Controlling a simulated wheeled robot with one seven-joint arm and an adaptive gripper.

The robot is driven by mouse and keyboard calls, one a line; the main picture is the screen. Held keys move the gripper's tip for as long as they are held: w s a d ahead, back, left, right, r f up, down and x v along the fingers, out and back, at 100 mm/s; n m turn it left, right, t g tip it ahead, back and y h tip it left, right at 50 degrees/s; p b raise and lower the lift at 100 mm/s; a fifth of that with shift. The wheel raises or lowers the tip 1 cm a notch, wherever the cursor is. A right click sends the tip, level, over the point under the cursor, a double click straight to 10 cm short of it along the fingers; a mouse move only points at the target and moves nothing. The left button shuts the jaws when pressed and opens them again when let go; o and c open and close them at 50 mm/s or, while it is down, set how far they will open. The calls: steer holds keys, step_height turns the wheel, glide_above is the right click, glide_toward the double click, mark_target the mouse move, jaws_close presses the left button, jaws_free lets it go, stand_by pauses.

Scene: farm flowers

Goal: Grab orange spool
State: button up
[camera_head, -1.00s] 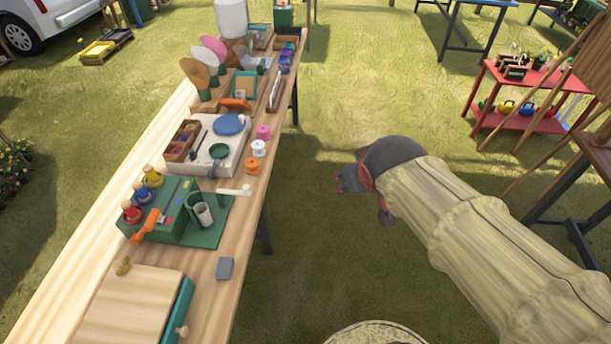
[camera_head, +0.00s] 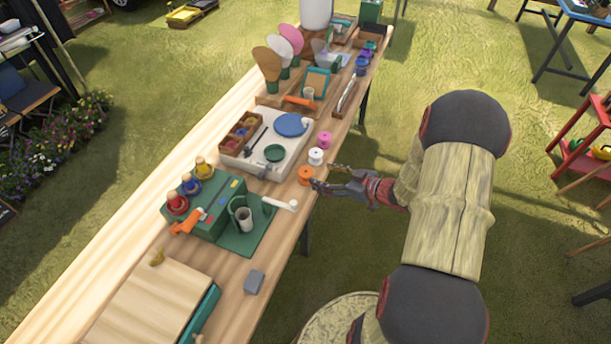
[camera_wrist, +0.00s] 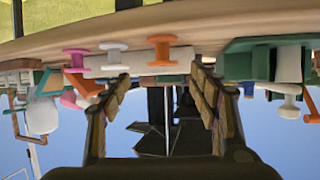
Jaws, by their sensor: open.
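The orange spool (camera_head: 304,175) stands near the right edge of the long wooden table, at the near end of a short row of spools. In the wrist view, which looks upside down, the orange spool (camera_wrist: 162,51) appears ahead of the gap between my fingers, nearer the right finger. My gripper (camera_head: 322,174) is open and empty, just right of the spool at the table's edge. Its fingers (camera_wrist: 160,82) are spread in the wrist view and appear clear of the spool.
A white spool (camera_head: 316,157) and a pink spool (camera_head: 324,140) stand just beyond the orange one. A white-ended handle (camera_head: 280,204) lies on the near side, by the green stand (camera_head: 210,205). A pale tray (camera_head: 265,160) lies to the left. Open grass is right of the table.

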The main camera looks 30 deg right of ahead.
mark_target(307, 172)
steer(key=b+x, duration=0.3)
steer(key=x, duration=0.4)
steer(key=shift+s+a+f, duration=0.1)
steer(key=shift+a+f, duration=0.05)
steer(key=shift+a, duration=0.05)
steer(key=shift+c, duration=0.4)
steer(key=c, duration=1.1)
